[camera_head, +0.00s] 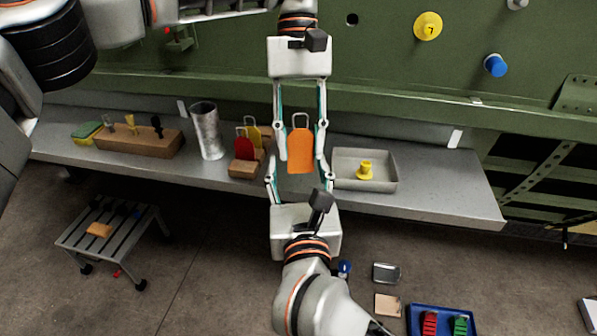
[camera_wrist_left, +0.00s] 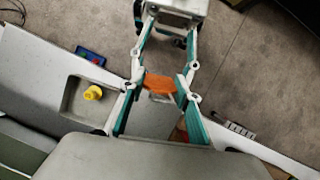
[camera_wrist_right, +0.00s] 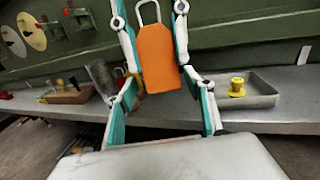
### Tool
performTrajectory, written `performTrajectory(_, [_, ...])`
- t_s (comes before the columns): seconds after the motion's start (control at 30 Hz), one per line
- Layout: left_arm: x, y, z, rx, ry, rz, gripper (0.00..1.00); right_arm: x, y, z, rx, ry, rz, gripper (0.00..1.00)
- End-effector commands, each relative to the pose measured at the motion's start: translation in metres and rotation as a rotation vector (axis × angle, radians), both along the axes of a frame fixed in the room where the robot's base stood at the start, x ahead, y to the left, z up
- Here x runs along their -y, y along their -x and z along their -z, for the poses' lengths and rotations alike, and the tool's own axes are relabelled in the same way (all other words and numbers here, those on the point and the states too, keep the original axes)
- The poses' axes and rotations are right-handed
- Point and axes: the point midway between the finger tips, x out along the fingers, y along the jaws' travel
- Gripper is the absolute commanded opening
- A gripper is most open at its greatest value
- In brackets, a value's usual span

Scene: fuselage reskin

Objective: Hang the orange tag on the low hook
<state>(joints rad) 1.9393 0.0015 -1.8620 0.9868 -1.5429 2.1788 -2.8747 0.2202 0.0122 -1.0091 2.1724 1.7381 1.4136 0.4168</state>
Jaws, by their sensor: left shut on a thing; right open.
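The orange tag (camera_head: 301,155) hangs upright above the bench front, its wire loop at the top. It also shows in the left wrist view (camera_wrist_left: 160,84) and the right wrist view (camera_wrist_right: 157,62). My left gripper (camera_head: 301,146), reaching down from the top in the head view, is shut on the tag, fingers along its side edges. My right gripper (camera_head: 299,170) comes up from below, opposite the left one. It is open, its fingertips either side of the tag's lower part; contact cannot be told. Small hook-like fittings (camera_wrist_right: 80,14) show on the green wall; which is the low hook is unclear.
The grey bench (camera_head: 440,185) holds a tray (camera_head: 385,182) with a yellow piece, a wooden block with red and yellow tags (camera_head: 244,148), a metal cup (camera_head: 207,130) and a wooden tool block (camera_head: 140,141). Yellow (camera_head: 428,26) and blue (camera_head: 496,66) knobs stick out from the green panel.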

Motion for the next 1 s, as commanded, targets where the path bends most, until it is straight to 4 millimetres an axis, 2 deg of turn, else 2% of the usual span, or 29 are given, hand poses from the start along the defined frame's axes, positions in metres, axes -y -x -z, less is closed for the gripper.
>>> performTrajectory(0.1, [0.0, 0.0, 0.0, 0.0, 0.0, 0.0, 0.21, 0.0, 0.0, 0.0, 0.0, 0.0, 0.0, 0.53])
performTrajectory(0.17, [0.0, 0.0, 0.0, 0.0, 0.0, 0.0, 0.21, 0.0, 0.0, 0.0, 0.0, 0.0, 0.0, 0.4])
performTrajectory(0.27, [0.0, 0.0, 0.0, 0.0, 0.0, 0.0, 0.21, 0.0, 0.001, 0.0, 0.0, 0.0, 0.0, 0.14])
performTrajectory(0.3, [0.0, 0.0, 0.0, -0.001, 0.0, 0.001, 0.21, -0.001, 0.001, 0.0, 0.0, 0.0, -0.001, 0.12])
performTrajectory(0.37, [0.001, 0.0, 0.0, -0.001, 0.002, 0.001, 0.21, -0.001, 0.001, 0.0, 0.0, 0.0, -0.002, 0.12])
performTrajectory(0.4, [0.001, 0.0, 0.0, -0.001, 0.002, 0.001, 0.4, -0.001, 0.001, 0.0, 0.001, 0.0, -0.003, 0.12])
performTrajectory(0.47, [0.001, 0.0, 0.0, 0.0, 0.002, 0.002, 0.52, -0.001, 0.001, 0.0, 0.001, 0.0, -0.003, 0.12])
performTrajectory(0.83, [0.001, 0.003, -0.003, -0.014, 0.008, -0.013, 0.52, 0.0, 0.001, 0.0, 0.0, 0.0, 0.0, 0.11])
performTrajectory(1.0, [0.009, 0.027, -0.026, -0.148, 0.089, -0.13, 0.52, 0.0, 0.0, 0.0, 0.0, 0.0, 0.0, 0.11])
